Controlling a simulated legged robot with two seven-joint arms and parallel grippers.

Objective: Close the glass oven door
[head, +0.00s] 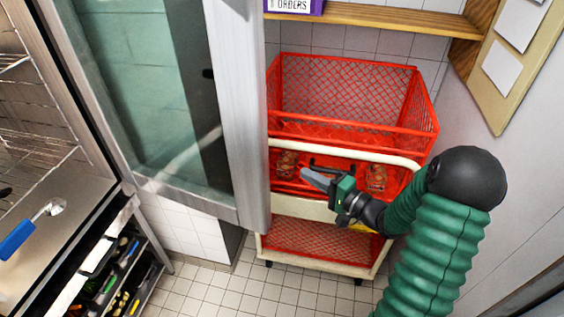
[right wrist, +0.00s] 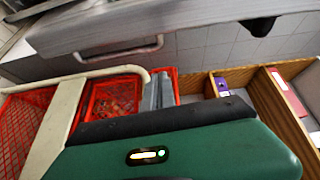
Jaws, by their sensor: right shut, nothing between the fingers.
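The glass oven door (head: 150,95) stands open in the head view, with a greenish pane in a metal frame. Its outer frame edge (head: 243,110) faces the red crate side. My right gripper (head: 312,178) is shut and empty, to the right of the door's lower edge and in front of the cart, apart from the door. In the right wrist view the gripper's grey fingers (right wrist: 158,92) show past the green housing. A blurred grey metal panel, probably the door, crosses the top of that view. The left gripper is not in view.
A cream cart (head: 345,148) with red crates (head: 350,90) stands behind my right gripper. The oven interior with wire racks (head: 35,150) is at the left. A blue-handled utensil (head: 18,240) lies on the metal counter. A wooden shelf (head: 380,15) is above. Tiled floor (head: 215,285) is clear.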

